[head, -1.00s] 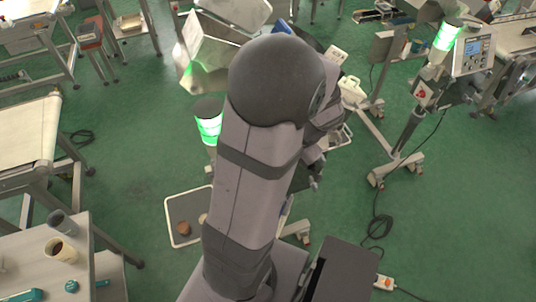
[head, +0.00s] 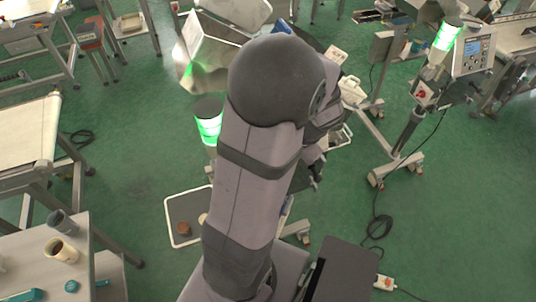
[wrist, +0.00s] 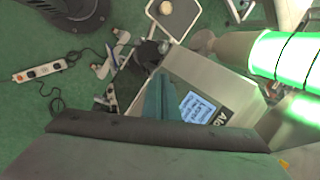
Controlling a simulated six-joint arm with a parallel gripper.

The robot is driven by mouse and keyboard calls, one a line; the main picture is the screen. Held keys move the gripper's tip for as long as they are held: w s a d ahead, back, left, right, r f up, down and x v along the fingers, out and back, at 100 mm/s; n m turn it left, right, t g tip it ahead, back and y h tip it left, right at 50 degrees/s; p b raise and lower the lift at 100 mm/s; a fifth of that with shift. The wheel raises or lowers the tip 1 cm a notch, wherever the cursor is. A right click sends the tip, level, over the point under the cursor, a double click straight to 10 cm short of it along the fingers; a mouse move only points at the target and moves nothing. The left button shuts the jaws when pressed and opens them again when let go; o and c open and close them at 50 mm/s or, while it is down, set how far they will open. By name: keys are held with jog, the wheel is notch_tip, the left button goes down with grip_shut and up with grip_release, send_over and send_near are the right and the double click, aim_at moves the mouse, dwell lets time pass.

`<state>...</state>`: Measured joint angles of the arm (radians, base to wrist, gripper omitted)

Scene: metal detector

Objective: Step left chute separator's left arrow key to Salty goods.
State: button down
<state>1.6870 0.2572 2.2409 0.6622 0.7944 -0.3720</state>
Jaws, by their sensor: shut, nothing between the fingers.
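The left chute separator shows in the wrist view as a pale grey box (wrist: 228,82) with a lit blue display (wrist: 201,108). The display has small dark text that I cannot fully read. My gripper (wrist: 160,78) is shut and empty, its teal fingers in front of the box, just left of the display. The arrow keys cannot be made out; the fingers may cover the left one. I cannot tell whether the fingertips touch the panel. In the head view, my own arm hides the panel; the separator's metal chute (head: 207,48) and green-lit lamp (head: 208,126) show beside it.
A second separator with a control panel (head: 474,52) and green lamp (head: 447,38) stands at the right. A white-rimmed tray (head: 169,224) lies on the floor. A table with cups (head: 60,249) is at lower left. A cable and power strip (head: 384,282) lie at lower right.

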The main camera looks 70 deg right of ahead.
jog(key=shift+w+d+f+b, duration=0.3)
jog(key=shift+w+d+f, duration=0.05)
jog(key=shift+w+d, duration=0.15)
dwell(1.2)
jog(key=shift+s+a+r, duration=0.1)
dwell(0.4)
jog(key=shift+s+a+r, duration=0.3)
jog(key=shift+s+a, duration=0.1)
dwell(0.3)
jog(key=shift+s+a+r+p, duration=0.5)
jog(key=shift+s+a+r, duration=0.05)
jog(key=shift+s+a, duration=0.25)
jog(key=shift+s+a+r+p, duration=0.5)
jog(key=shift+s+a+r, duration=0.05)
jog(key=shift+s+a, duration=0.25)
